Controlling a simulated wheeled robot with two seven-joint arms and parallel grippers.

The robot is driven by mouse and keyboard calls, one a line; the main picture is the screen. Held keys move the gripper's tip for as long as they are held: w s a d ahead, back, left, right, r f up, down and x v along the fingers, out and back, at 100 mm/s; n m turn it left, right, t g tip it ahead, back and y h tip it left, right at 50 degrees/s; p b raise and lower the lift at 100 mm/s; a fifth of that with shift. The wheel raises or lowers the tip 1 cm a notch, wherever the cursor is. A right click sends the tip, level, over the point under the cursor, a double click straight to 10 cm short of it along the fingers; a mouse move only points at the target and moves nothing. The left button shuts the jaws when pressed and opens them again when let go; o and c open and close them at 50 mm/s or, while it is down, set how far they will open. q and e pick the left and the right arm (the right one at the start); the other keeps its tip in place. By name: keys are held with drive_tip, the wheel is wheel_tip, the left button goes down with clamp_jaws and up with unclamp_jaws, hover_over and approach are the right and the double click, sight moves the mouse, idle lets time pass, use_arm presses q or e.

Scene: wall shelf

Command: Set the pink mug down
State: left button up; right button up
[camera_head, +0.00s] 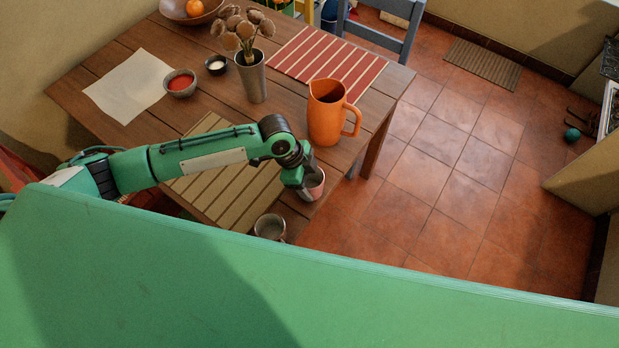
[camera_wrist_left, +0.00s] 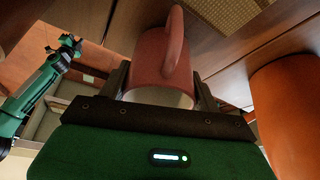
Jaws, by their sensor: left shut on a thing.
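The pink mug (camera_head: 315,188) is at the right front edge of the wooden table (camera_head: 372,105), close to the orange pitcher. My left gripper (camera_head: 305,180) is shut on it. In the left wrist view the mug (camera_wrist_left: 158,58) sits between the two fingers (camera_wrist_left: 160,92), with its handle pointing to the top of the picture. I cannot tell whether its base touches the table. My right gripper (camera_wrist_left: 65,47) shows small at the left of the left wrist view, away from the mug; its jaws are too small to judge.
The orange pitcher (camera_head: 326,115) stands just behind the mug. A grey cup (camera_head: 270,227) is at the front edge, left of it. A striped tan mat (camera_head: 228,190) lies under my left arm. A vase (camera_head: 251,78), bowls and a red striped mat (camera_head: 318,62) are farther back.

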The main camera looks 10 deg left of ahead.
drive_tip(key=shift+a, duration=0.2)
use_arm(q)
drive_tip(key=o, duration=1.1)
drive_tip(key=shift+f, duration=0.1)
drive_tip(key=shift+o, duration=0.2)
use_arm(e)
drive_tip(key=shift+a, duration=0.15)
use_arm(q)
drive_tip(key=shift+r, duration=0.2)
drive_tip(key=b+v, duration=0.1)
drive_tip(key=v, duration=1.1)
use_arm(e)
drive_tip(key=shift+d+f, duration=0.3)
drive_tip(key=shift+f, duration=0.4)
use_arm(q)
drive_tip(key=shift+f, duration=0.1)
use_arm(e)
drive_tip(key=shift+a, duration=0.2)
